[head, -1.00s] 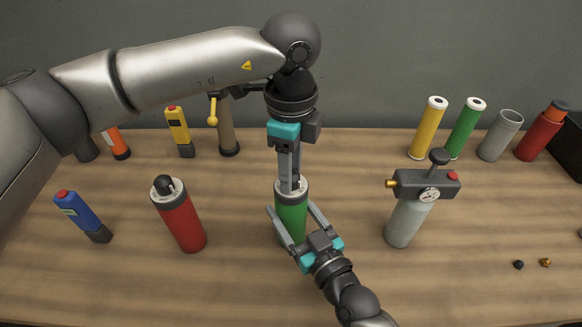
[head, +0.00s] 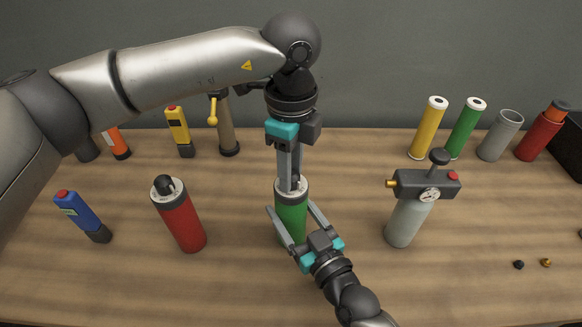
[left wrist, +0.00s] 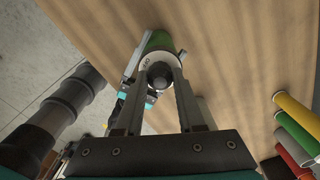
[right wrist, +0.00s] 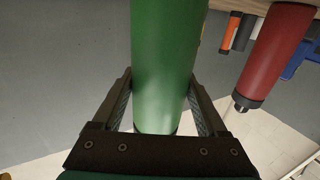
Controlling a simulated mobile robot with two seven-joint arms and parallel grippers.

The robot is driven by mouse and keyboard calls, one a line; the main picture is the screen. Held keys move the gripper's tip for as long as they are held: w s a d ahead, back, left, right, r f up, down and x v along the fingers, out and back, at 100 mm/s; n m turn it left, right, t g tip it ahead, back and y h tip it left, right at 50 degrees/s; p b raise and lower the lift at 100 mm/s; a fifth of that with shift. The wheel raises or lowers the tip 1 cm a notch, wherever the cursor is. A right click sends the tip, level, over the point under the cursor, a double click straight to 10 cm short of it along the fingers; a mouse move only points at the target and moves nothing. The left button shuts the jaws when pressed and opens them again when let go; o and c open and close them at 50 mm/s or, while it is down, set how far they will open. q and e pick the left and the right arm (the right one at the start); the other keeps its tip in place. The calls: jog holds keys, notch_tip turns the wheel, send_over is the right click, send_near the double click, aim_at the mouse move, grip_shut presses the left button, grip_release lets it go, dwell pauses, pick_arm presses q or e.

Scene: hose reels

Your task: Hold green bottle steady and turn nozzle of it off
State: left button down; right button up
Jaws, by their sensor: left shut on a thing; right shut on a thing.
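The green bottle (head: 291,220) stands upright in the middle of the table. My right gripper (head: 292,226) is shut around its body from the front, and the right wrist view shows the fingers on both sides of the green body (right wrist: 165,65). My left gripper (head: 290,185) points straight down and is shut on the dark nozzle at the bottle's top. In the left wrist view the round dark nozzle (left wrist: 160,75) sits between the fingertips above a white collar. In the head view the fingers mostly hide the nozzle.
A red bottle (head: 180,218) stands left of the green one, and a grey bottle with a gauge (head: 405,220) stands to its right. Several cylinders, including a yellow one (head: 429,128), line the back right. Small caps (head: 519,265) lie front right. The table front is mostly clear.

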pick_arm(q)
jog(key=m, duration=1.1)
jog(key=shift+m, duration=0.4)
jog(key=m, duration=1)
jog(key=shift+m, duration=0.4)
jog(key=c, duration=0.5)
grip_release()
notch_tip(320, 180, up, 12)
